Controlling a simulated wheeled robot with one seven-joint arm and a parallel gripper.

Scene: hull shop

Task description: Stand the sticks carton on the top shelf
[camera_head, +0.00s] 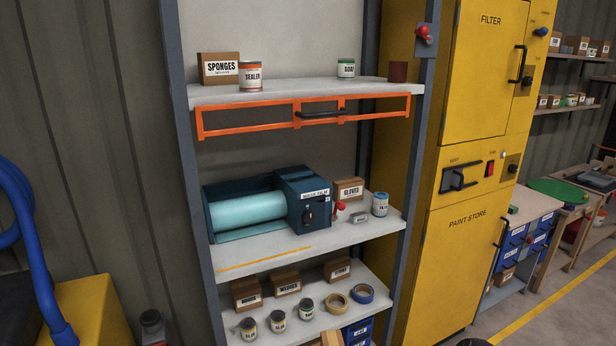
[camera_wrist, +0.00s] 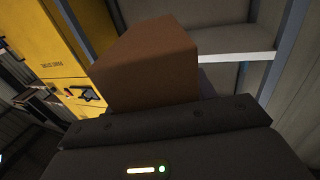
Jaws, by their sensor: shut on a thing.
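In the wrist view a plain brown carton (camera_wrist: 145,62) is held at my gripper (camera_wrist: 165,120). My gripper is shut on it. No label shows on the faces turned to the camera, so I cannot read whether it is the sticks carton. The head view does not clearly show my gripper. The top shelf (camera_head: 305,88) carries a sponges carton (camera_head: 219,68) and a sealer tin (camera_head: 250,74) at its left. A soap tin (camera_head: 346,68) and a dark red cup (camera_head: 398,71) stand at its right. The middle of this shelf is bare.
An orange rail frame (camera_head: 298,116) with a dark handle hangs just below the top shelf's front edge. The middle shelf holds a teal film roller (camera_head: 247,211) and small goods. The lower shelf has several cartons, tins and tape rolls. A yellow cabinet (camera_head: 450,220) stands right.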

